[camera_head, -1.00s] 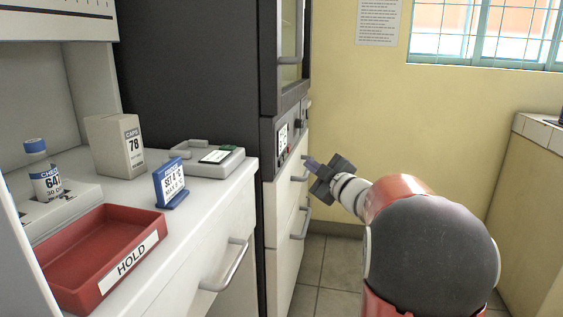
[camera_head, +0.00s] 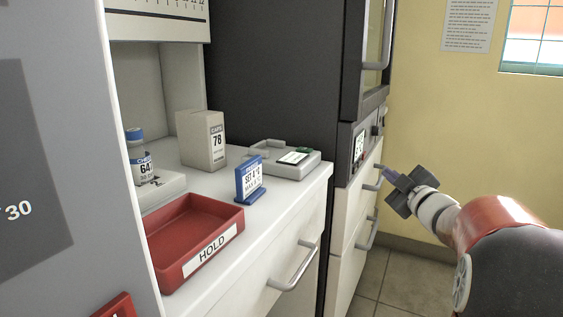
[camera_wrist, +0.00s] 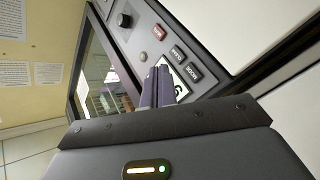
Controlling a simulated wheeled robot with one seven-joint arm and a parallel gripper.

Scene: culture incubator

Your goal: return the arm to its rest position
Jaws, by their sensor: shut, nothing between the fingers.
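My gripper (camera_head: 388,176) is at the right in the head view, in front of the drawers below the dark incubator (camera_head: 357,50). Its fingers are together with nothing between them. In the wrist view the closed fingers (camera_wrist: 157,87) overlap the incubator's control panel (camera_wrist: 175,40), which has a knob, a red button, two dark buttons and a partly hidden display. My arm reaches in from the lower right, bent. Whether the fingertips touch anything cannot be told, but no contact shows.
On the white counter (camera_head: 262,215) stand a red HOLD tray (camera_head: 215,247), a labelled bottle (camera_head: 139,158), a CAPS box (camera_head: 203,140), a blue sign (camera_head: 249,180) and a grey device (camera_head: 284,160). Drawer handles (camera_head: 294,268) stick out. Floor (camera_head: 390,280) shows between the drawers and my arm.

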